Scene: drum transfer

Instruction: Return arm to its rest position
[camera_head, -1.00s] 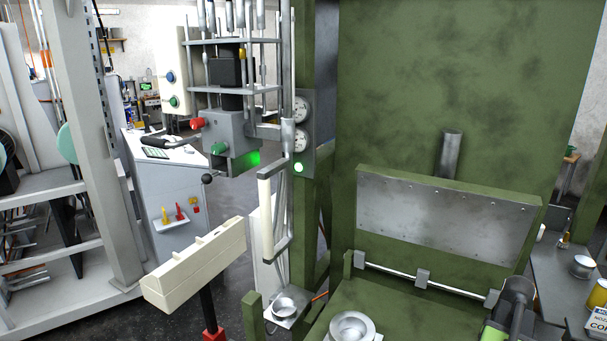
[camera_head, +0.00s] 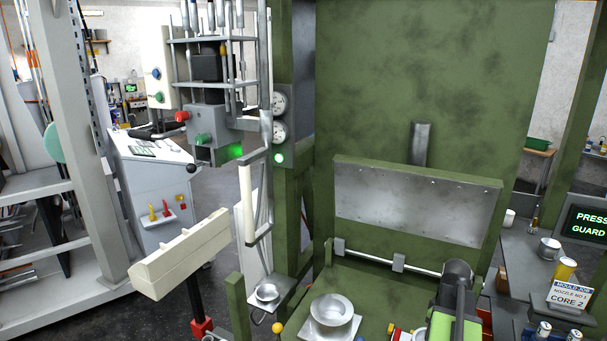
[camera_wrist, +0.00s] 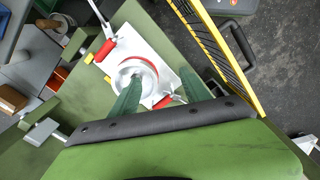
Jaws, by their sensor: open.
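My gripper (camera_wrist: 160,75) shows in the wrist view as two dark green fingers spread apart with nothing held between them. Beyond the fingers is a round metal ring (camera_wrist: 122,80) on a white plate (camera_wrist: 160,50) with red-handled clamps (camera_wrist: 105,50). The fingers cover part of the plate, and I cannot tell their height above it. In the head view my black and green arm (camera_head: 457,290) is at the lower right, over the green press bed. Its fingertips are hidden or out of that frame.
A green press (camera_head: 420,80) with a metal-faced guard flap (camera_head: 415,208) stands behind my arm. A metal bowl (camera_head: 332,310) sits on the bed to the left. A yellow barrier (camera_wrist: 225,60) borders open floor.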

